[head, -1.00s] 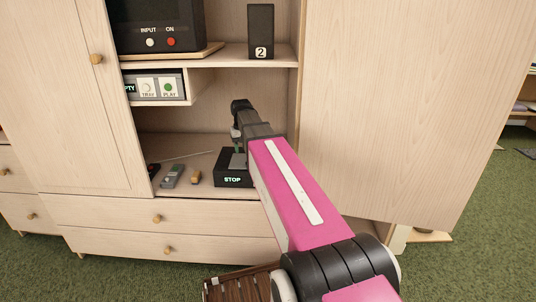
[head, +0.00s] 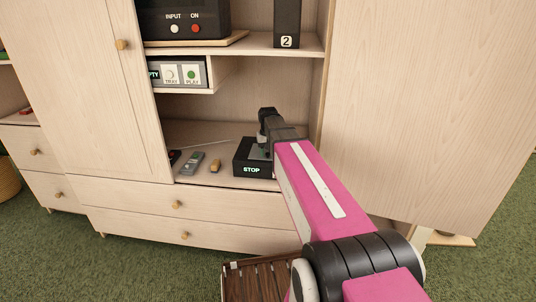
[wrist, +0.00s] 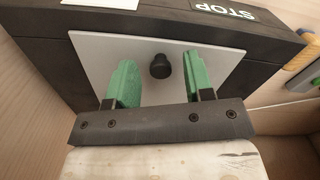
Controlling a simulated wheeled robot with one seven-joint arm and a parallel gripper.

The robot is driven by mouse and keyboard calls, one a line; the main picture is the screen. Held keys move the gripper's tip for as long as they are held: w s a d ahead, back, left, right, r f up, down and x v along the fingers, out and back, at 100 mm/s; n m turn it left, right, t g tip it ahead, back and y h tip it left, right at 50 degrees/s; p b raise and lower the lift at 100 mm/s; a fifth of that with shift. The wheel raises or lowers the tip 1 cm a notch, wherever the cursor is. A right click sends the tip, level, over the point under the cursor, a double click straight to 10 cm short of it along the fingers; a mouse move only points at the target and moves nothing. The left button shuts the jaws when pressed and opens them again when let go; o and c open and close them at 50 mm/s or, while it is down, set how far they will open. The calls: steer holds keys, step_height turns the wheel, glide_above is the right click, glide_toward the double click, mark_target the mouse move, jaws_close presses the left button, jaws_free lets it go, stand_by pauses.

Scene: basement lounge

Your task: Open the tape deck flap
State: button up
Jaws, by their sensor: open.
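The tape deck (head: 252,171) is a black box with a lit STOP label, on the lower shelf of the cabinet. In the wrist view its dark casing (wrist: 130,25) shows with the label upside down. Its light grey flap (wrist: 221,62) appears to lie flat on the casing, with a round black knob (wrist: 159,66) sticking out. My gripper (wrist: 157,74) is open, its green fingers on either side of the knob with gaps to both. In the head view my arm hides part of the deck and most of the flap.
A grey remote (head: 192,163) and a small orange-brown item (head: 215,166) lie left of the deck. A panel with TRAY and PLAY buttons (head: 180,73) sits on the shelf above. The open cabinet door (head: 420,100) stands to the right. A slatted wooden piece (head: 255,282) is below.

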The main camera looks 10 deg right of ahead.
steer(key=shift+f, duration=0.45)
jaws_close()
steer(key=shift+r, duration=0.2)
